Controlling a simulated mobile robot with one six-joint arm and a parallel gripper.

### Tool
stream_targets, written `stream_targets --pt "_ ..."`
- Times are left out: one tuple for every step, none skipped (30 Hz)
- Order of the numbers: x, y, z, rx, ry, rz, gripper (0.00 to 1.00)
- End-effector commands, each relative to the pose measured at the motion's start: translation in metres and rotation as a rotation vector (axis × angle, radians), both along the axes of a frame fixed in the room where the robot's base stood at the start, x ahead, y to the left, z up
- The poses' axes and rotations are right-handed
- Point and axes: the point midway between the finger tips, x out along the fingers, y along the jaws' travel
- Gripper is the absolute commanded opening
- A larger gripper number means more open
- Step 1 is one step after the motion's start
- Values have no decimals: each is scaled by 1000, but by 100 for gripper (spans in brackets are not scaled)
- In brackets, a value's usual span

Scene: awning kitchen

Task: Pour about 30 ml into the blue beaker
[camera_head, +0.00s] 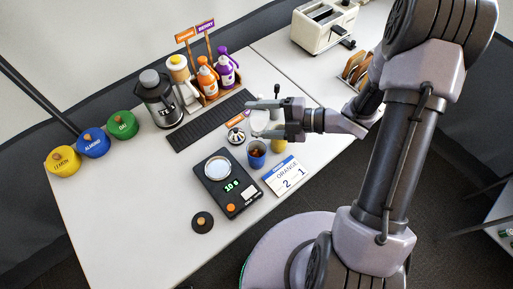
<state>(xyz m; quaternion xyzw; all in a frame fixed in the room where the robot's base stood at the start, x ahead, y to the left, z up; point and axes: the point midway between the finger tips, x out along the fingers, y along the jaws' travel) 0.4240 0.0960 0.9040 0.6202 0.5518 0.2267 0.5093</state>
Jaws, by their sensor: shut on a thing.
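The blue beaker (256,154) stands upright on the white table, just right of the black scale (216,196). Something orange-brown shows inside it. My gripper (258,119) comes in from the right, above and behind the blue beaker. Its two fingers are apart, with a pale thing (261,122) between them that I take to be held. That thing is small and partly hidden, so its shape and contents are unclear. A yellow beaker (279,146) stands right of the blue one, partly behind my gripper.
The scale carries a pale round dish (218,168). A calendar-like card (286,175) reads ORANGE 2 1. A silver-and-black lidded item (236,136) and a black grate (210,120) lie behind. Orange (207,78) and purple (227,70) bottles stand farther back. The front left table is mostly clear.

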Motion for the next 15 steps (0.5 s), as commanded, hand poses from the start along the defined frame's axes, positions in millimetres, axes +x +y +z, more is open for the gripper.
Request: stream_targets --pt "0 0 0 -1 -4 0 17" --pt "0 0 0 -1 -7 -1 17" --pt "0 0 0 -3 -11 0 17" --pt "0 0 0 -3 -14 0 17" --pt "0 0 1 -4 -17 0 17" --pt "0 0 1 -5 -21 0 17" --pt "0 0 1 -5 -25 0 17" --pt "0 0 1 -6 -28 -1 17" --pt "0 0 1 -7 -33 -1 17" --pt "0 0 1 -8 -36 -1 17" --pt "0 0 1 -9 -41 -1 17" --pt "0 0 2 -10 -46 0 17" --pt "0 0 2 -10 -49 0 17" --pt "0 0 2 -12 -53 0 17" --pt "0 0 3 -13 -59 -1 17"
